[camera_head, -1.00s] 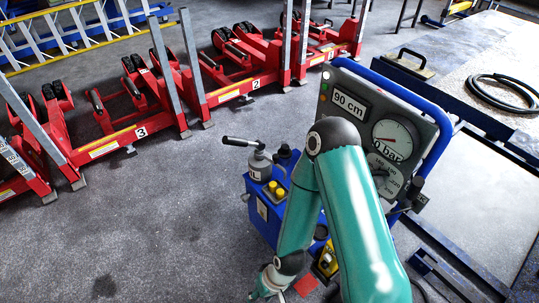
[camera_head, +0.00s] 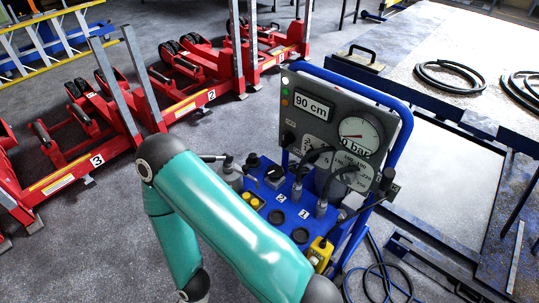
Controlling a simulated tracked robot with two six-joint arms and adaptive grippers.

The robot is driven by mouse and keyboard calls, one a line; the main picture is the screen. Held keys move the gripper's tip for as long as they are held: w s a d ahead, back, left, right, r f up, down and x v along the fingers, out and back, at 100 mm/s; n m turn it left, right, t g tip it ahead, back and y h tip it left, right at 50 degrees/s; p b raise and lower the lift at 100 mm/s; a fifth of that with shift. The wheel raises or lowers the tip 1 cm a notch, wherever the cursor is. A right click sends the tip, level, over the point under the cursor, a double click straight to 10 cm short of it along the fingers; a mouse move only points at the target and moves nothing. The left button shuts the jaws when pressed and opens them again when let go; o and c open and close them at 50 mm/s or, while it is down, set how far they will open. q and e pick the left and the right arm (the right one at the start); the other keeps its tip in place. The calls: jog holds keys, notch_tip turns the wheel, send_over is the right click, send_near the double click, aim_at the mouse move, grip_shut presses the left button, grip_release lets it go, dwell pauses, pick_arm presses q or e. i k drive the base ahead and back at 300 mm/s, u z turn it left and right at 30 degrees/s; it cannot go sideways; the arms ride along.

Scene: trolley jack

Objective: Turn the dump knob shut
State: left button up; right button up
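The blue control cart (camera_head: 322,215) stands in the middle, with an upright grey panel (camera_head: 294,92) at its back. A black knob (camera_head: 275,174) with a pale mark sits on the cart's top. I cannot tell for sure whether it is the dump knob, or read its setting. The pressure gauge (camera_head: 361,134) shows 0 bar and the display (camera_head: 312,107) reads 90 cm. One teal arm of mine crosses in front of the cart's left side and bends down at the bottom edge. Its gripper is out of the picture. My other gripper is not in view.
A lever handle (camera_head: 215,158) juts out at the cart's left. Yellow caps (camera_head: 250,198) and a yellow pendant (camera_head: 319,251) are on it. Black hoses loop before the panel, and a cable (camera_head: 380,283) lies coiled on the floor. Red wheeled lifting columns (camera_head: 150,125) stand behind left.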

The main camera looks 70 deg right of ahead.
aim_at(275, 172)
jog(key=z, duration=0.1)
jog(key=k, duration=0.4)
jog(key=z, duration=0.35)
jog(key=i, duration=1)
jog(key=z, duration=0.7)
jog(key=k, duration=0.75)
jog(key=z, duration=0.3)
jog(key=i, duration=0.75)
jog(key=u, duration=0.15)
